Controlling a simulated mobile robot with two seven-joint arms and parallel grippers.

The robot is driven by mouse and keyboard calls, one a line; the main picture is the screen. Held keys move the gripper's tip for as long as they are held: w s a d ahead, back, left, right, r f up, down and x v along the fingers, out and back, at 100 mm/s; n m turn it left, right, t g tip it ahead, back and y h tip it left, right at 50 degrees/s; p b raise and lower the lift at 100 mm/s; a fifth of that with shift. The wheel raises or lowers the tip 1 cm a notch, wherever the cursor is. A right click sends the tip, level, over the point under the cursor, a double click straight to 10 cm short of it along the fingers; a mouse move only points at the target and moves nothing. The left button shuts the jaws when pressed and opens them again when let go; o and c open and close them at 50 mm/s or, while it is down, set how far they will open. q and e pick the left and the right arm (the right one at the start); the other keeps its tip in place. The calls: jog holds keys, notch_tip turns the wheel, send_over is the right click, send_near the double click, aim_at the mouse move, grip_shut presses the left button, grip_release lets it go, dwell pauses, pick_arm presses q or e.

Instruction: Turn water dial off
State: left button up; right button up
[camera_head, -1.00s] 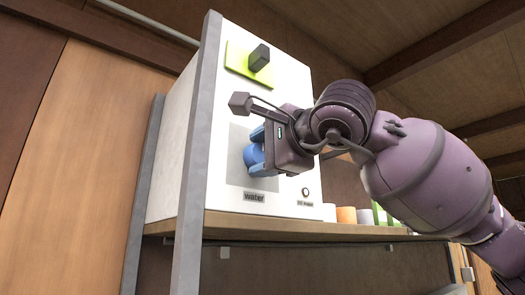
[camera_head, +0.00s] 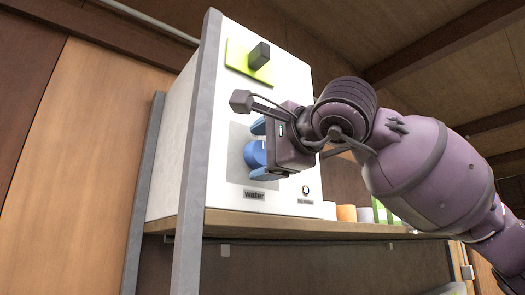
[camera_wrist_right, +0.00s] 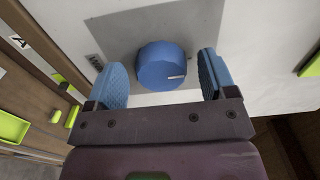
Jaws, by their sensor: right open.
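The water dial is a round blue knob (camera_wrist_right: 160,62) on a grey plate (camera_wrist_right: 190,22). A short pale mark sits near its lower right edge in the right wrist view. My right gripper (camera_head: 258,150) is at the dial on the white panel (camera_head: 285,85). Its two blue fingers are open, one on each side of the knob, with a visible gap on both sides. In the head view the gripper hides much of the knob. A "water" label (camera_head: 254,195) is below the plate. My left gripper is not in view.
A black switch (camera_head: 259,56) on a green plate (camera_head: 236,58) is above. A small round indicator (camera_head: 306,190) is at the panel's lower right. A grey post (camera_head: 196,150) borders the panel. Cups (camera_head: 346,213) stand on the wooden shelf (camera_head: 300,228).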

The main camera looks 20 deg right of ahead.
jog(key=b+v, duration=0.1)
jog(key=v, duration=0.9)
jog(key=shift+s+b, duration=0.3)
jog(key=shift+d, duration=0.1)
